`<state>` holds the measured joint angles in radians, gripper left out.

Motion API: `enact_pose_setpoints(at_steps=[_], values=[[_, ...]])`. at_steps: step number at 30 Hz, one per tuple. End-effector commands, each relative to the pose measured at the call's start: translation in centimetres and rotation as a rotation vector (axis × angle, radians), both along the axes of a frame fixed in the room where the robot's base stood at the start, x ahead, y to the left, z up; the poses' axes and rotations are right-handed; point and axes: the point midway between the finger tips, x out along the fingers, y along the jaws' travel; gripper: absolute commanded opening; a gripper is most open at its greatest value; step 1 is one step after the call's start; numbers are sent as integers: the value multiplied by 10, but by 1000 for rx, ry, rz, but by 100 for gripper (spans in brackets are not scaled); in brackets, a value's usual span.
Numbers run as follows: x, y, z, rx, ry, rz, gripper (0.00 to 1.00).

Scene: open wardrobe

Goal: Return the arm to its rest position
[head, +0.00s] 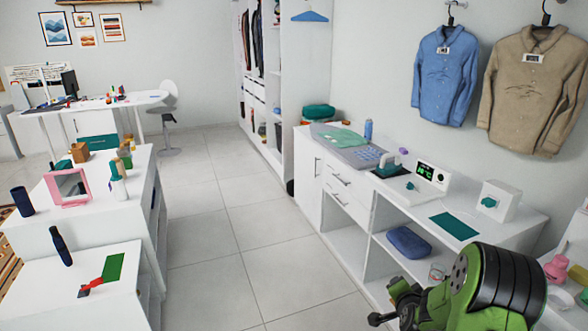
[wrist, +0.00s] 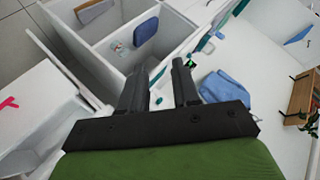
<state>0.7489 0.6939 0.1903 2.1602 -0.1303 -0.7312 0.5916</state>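My gripper (wrist: 160,68) shows in the wrist view with its two dark fingers apart and nothing visible between them. It is in the air, with a white surface and an open cubby behind it. My green and black arm (head: 490,290) fills the lower right of the head view, in front of the white counter (head: 505,240). Dark parts at the arm's left end show there, but the fingers cannot be made out.
A blue pouch (head: 408,242) lies in the counter's open shelf. A white box (head: 494,201) and a green mat (head: 454,226) are on top. The tiled floor (head: 235,215) is clear.

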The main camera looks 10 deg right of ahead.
Motion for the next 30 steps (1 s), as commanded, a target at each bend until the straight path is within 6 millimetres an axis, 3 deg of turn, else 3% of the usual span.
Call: enact_pose_setpoints(at_steps=[1, 3, 5, 8, 11, 15, 18, 21, 24, 30], values=[[4, 27, 32, -52, 48, 91, 31], [-3, 64, 64, -117, 138, 212, 31], [-15, 95, 90, -174, 208, 309, 31], [-48, 143, 127, -263, 321, 459, 31], [-94, 184, 158, -345, 417, 599, 31], [-175, 228, 184, -438, 535, 788, 31], [-230, 246, 191, -483, 597, 907, 31], [-268, 253, 190, -505, 636, 991, 31], [-285, 256, 188, -512, 658, 1030, 31], [-286, 255, 187, -511, 662, 1034, 31]])
